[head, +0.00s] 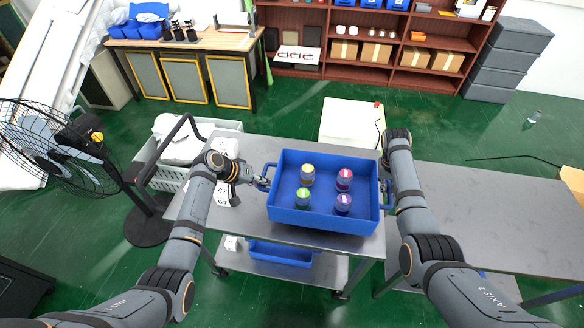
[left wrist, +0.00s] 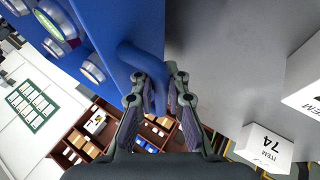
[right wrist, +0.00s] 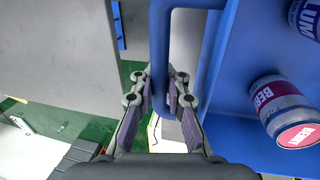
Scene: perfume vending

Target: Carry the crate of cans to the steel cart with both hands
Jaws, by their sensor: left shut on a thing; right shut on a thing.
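A blue crate (head: 325,219) with several cans in it is over the left part of the grey metal surfaces, above the wheeled steel cart (head: 240,215). I cannot tell whether its base touches the cart top. The cans stand upright, among them a yellow-topped can (head: 307,175) and a red-topped can (head: 344,179). My left gripper (head: 264,182) is shut on the crate's left handle (left wrist: 150,68). My right gripper (head: 384,186) is shut on the right handle (right wrist: 163,50). The crate looks roughly level.
White item boxes (left wrist: 266,146) sit at the cart's left end. A blue bin (head: 281,254) is on its lower shelf. A second grey table (head: 490,220) stands to the right. A black fan (head: 55,150) and grey basket (head: 160,176) are at left.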

